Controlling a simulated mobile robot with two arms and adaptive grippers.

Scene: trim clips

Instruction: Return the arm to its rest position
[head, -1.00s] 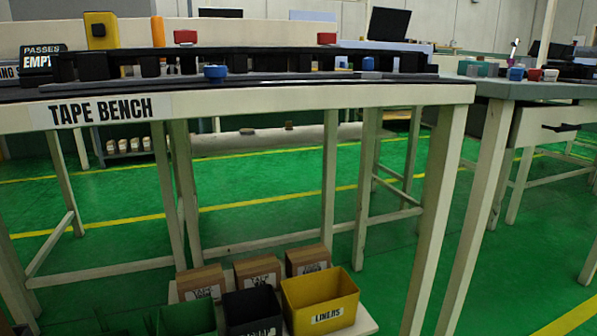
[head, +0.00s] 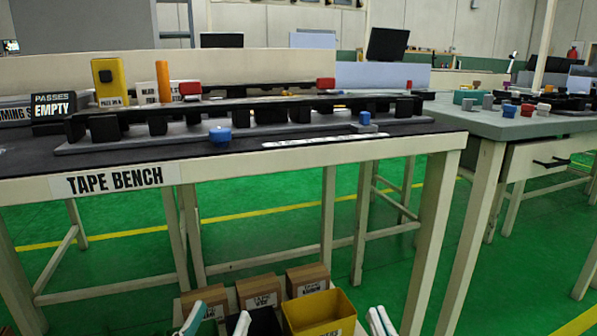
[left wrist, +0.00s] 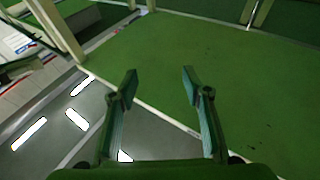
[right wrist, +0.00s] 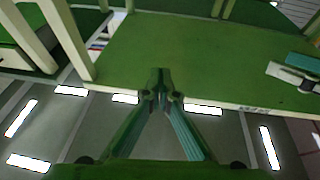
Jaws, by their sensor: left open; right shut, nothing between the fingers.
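My left gripper (head: 217,318) shows at the bottom edge of the head view, its two pale fingers apart with nothing between them. In the left wrist view it is open (left wrist: 160,82) and empty. My right gripper (head: 378,318) shows at the bottom edge of the head view, further right, its fingers close together. In the right wrist view its fingertips meet (right wrist: 160,78) with nothing held. Only the finger ends of both show in the head view; the arms are out of frame. Both grippers appear low, in front of the bench.
The tape bench (head: 340,152) stands ahead, carrying a long dark fixture, a blue knob (head: 220,135) and a yellow block (head: 107,80). A yellow bin (head: 322,310) and cardboard boxes (head: 260,291) sit below it. A grey-topped table (head: 520,125) is at right. Green floor lies between.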

